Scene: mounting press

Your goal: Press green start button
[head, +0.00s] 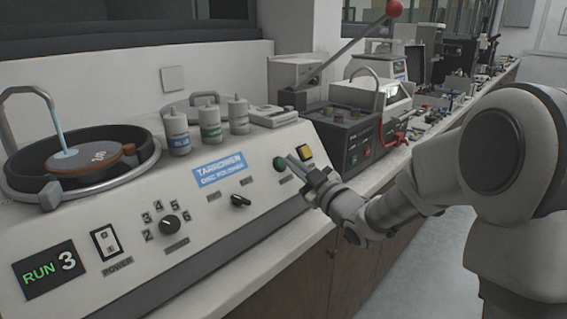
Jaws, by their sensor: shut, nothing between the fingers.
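The green start button (280,164) is a round knob on the sloped white front panel (120,207) of the bench machine, right of the blue label. My gripper (292,161) is shut and empty, its fingertips just to the right of the green button and very close to it. I cannot tell from this one view whether the tips touch it. The button shows no clear sign of how far in it is. The display (50,269) at the panel's lower left reads "RUN 3".
A yellow and black button (305,152) sits close beside my fingertips. A black selector knob (241,201), a numbered dial (169,224) and a power switch (106,242) are further left. A black-fronted device (344,141) with red leads stands behind my gripper. Free floor shows at right.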

